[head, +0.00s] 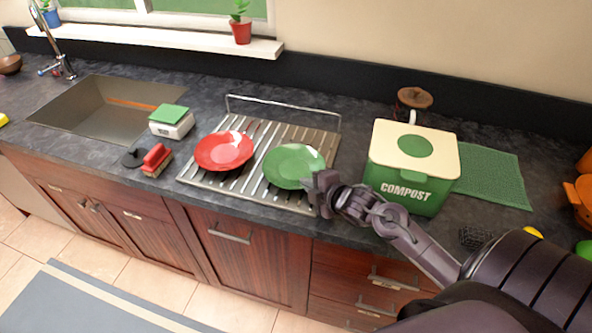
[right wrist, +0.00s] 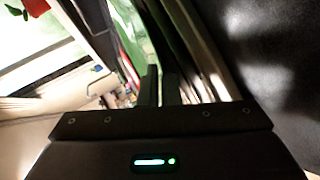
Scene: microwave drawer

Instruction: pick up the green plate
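The green plate (head: 291,165) lies on the metal drying rack, to the right of the red plate (head: 224,151). My right gripper (head: 318,190) is at the plate's right front rim. In the right wrist view, the two dark fingers (right wrist: 161,86) are close together with a narrow gap, and the green plate (right wrist: 128,25) shows at their tips. They look shut on its rim, though the contact itself is mostly hidden. My left gripper is not in view.
The slatted rack (head: 250,190) has a raised wire rail behind the plates. A green and white compost bin (head: 411,172) stands close to the right of my gripper.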

